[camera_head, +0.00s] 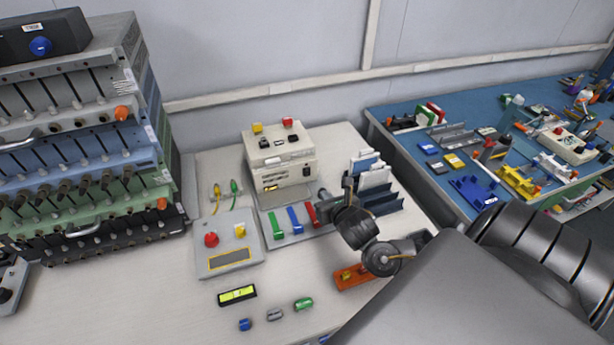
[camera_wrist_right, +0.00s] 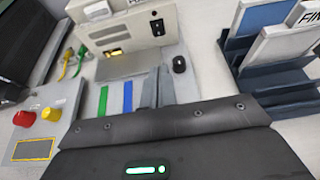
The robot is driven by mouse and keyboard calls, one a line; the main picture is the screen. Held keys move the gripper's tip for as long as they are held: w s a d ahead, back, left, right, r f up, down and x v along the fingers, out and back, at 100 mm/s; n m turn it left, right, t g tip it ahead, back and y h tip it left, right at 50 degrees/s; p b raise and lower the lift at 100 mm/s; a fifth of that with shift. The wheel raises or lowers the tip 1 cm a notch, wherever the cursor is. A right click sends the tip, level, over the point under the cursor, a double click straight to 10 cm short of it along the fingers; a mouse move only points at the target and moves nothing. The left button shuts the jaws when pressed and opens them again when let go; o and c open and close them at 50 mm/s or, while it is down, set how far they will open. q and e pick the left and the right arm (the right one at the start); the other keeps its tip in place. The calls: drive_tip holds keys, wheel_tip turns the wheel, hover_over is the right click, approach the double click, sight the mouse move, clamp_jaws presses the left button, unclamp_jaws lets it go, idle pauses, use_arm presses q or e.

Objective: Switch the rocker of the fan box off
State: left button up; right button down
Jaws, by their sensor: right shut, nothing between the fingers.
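A cream box (camera_head: 282,170), which looks like the fan box, stands at the back of the light table with a yellow and a red button on top. In the right wrist view its cream front (camera_wrist_right: 125,34) carries a black rocker (camera_wrist_right: 157,27) on the right side; which way it is tipped is too small to tell. A lit yellow window (camera_wrist_right: 113,52) is lower left. My right gripper (camera_head: 347,183) is shut and empty, in front of the box and to its right. In the wrist view its grey fingers (camera_wrist_right: 157,92) point toward the box, apart from the rocker. My left gripper is out of view.
Green (camera_head: 277,225), blue (camera_head: 295,220) and red (camera_head: 312,214) bars lie before the box. A black knob (camera_wrist_right: 179,64) stands near my fingers. A dark rack with cards (camera_head: 385,203) is at the right. A panel with a red button (camera_head: 228,257) is left.

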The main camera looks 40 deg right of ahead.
approach(307, 176)
drive_tip(key=x, duration=0.4)
drive_tip(key=shift+w+d+f, duration=0.15)
drive_tip(key=shift+w+f, duration=0.1)
drive_tip(key=shift+w, duration=0.05)
drive_tip(key=shift+p+x, duration=0.35)
drive_tip(key=shift+x, duration=0.4)
drive_tip(key=shift+r, duration=0.15)
